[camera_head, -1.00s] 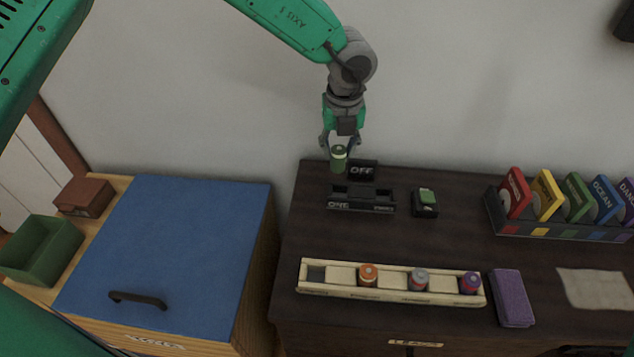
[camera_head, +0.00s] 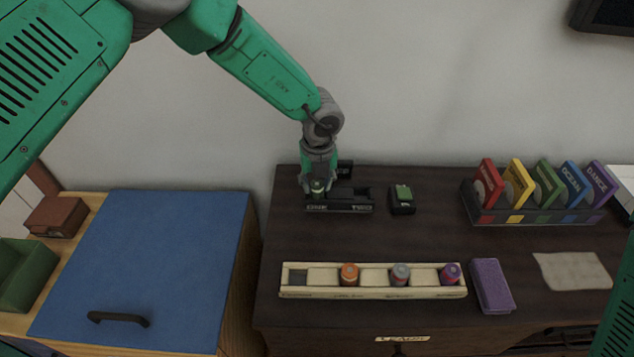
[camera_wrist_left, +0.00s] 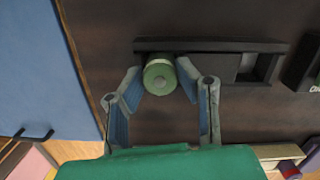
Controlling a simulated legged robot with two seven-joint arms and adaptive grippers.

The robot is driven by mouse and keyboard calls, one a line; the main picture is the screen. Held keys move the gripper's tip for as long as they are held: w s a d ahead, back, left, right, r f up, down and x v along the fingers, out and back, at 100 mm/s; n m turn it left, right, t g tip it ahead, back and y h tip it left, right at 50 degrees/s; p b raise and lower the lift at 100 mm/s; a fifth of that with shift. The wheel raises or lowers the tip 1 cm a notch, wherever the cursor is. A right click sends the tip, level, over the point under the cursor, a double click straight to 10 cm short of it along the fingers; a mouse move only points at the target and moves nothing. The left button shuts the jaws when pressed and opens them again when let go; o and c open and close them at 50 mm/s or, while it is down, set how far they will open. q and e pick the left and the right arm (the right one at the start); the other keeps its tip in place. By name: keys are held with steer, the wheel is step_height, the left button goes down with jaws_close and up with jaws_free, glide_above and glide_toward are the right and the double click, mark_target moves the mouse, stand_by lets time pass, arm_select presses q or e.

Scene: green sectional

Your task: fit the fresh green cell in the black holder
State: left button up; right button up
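The fresh green cell (camera_head: 318,186) is upright at the left end of the black holder (camera_head: 345,209), by the label ONE. My left gripper (camera_head: 318,182) comes down from above, its fingertips closed on both sides of the cell. In the left wrist view the cell (camera_wrist_left: 160,76) shows end-on between the fingertips (camera_wrist_left: 160,78), overlapping the left end of the holder (camera_wrist_left: 210,45). I cannot tell how deep the cell sits. The holder's right compartment, by TWO, looks empty. My right gripper is out of view.
A small black block with a green top (camera_head: 402,198) stands right of the holder. A dark sign (camera_head: 345,170) is behind it, partly hidden. A wooden rack (camera_head: 325,293) with orange, grey and purple cells lies in front. A purple block (camera_head: 491,286) and coloured cases (camera_head: 545,190) are rightward.

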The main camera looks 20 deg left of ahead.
mark_target(319, 189)
arm_select(q)
steer(key=o, duration=0.4)
steer(key=shift+d+r, duration=0.1)
steer(key=shift+d, duration=0.15)
steer(key=shift+a+r, duration=0.1)
step_height(319, 189, up, 12)
steer(key=s, duration=0.1)
steer(key=shift+s+d+p, duration=0.15)
steer(key=shift+d+p, duration=0.15)
steer(key=shift+p, duration=0.05)
steer(key=shift+f, duration=0.2)
